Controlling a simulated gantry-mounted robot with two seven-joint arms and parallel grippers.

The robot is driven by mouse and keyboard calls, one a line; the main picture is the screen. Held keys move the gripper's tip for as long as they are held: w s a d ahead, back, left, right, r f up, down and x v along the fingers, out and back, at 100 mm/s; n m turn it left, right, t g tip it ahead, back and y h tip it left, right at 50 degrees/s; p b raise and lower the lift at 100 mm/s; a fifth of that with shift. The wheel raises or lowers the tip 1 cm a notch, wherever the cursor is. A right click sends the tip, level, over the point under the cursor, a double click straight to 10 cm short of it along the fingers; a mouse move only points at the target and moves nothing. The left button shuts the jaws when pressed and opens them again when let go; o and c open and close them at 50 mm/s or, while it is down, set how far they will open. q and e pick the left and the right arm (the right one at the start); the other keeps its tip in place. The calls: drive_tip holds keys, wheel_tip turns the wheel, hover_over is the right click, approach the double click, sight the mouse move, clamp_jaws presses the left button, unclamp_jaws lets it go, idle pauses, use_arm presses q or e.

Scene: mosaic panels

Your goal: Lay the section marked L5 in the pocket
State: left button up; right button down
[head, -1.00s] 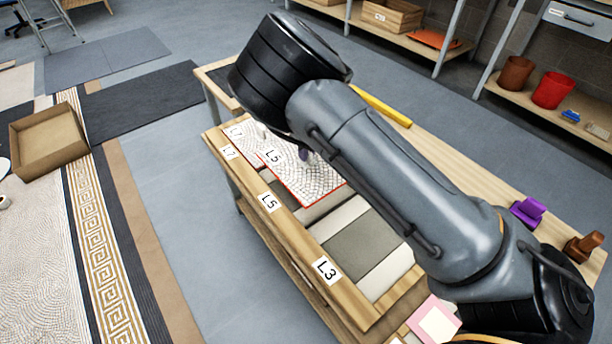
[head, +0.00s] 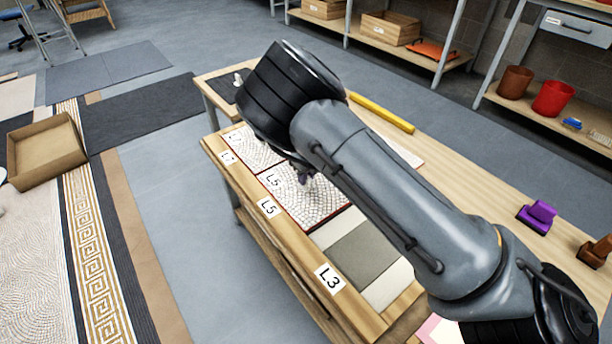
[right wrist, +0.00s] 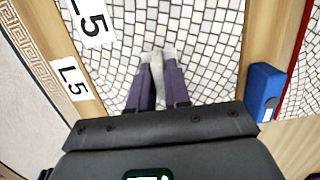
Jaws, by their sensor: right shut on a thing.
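The mosaic section marked L5 (head: 322,207) is a pale cobbled panel with a red edge. It lies in the wooden frame beside the frame's L5 label (head: 268,208), next to the L7 section (head: 250,150). Whether it sits fully flush, I cannot tell. My right gripper (head: 304,179) points down at it, largely hidden by my arm in the head view. The section lies between two wooden rails there. My left gripper is not in view.
Grey and pale slabs (head: 362,255) fill the frame toward the L3 label (head: 328,278). A yellow bar (head: 382,112), a purple tool (head: 537,215) and a brown block (head: 596,250) stand on the bench. A blue block (right wrist: 265,90) sits by the rail in the right wrist view.

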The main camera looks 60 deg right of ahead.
drive_tip(key=shift+d, duration=0.1)
drive_tip(key=c, duration=1.1)
unclamp_jaws()
drive_tip(key=shift+f, duration=0.15)
drive_tip(key=shift+s+a+r+p, duration=0.1)
drive_tip(key=shift+s+r+p, duration=0.15)
drive_tip(key=shift+r+p, duration=1.4)
drive_tip(key=shift+s+a+r+p, duration=0.25)
drive_tip(key=shift+r+p, duration=0.65)
drive_tip(key=shift+r, duration=1.5)
drive_tip(key=shift+s+r+p, duration=0.3)
drive_tip(key=shift+r+p, duration=0.95)
drive_tip(key=shift+r, duration=0.8)
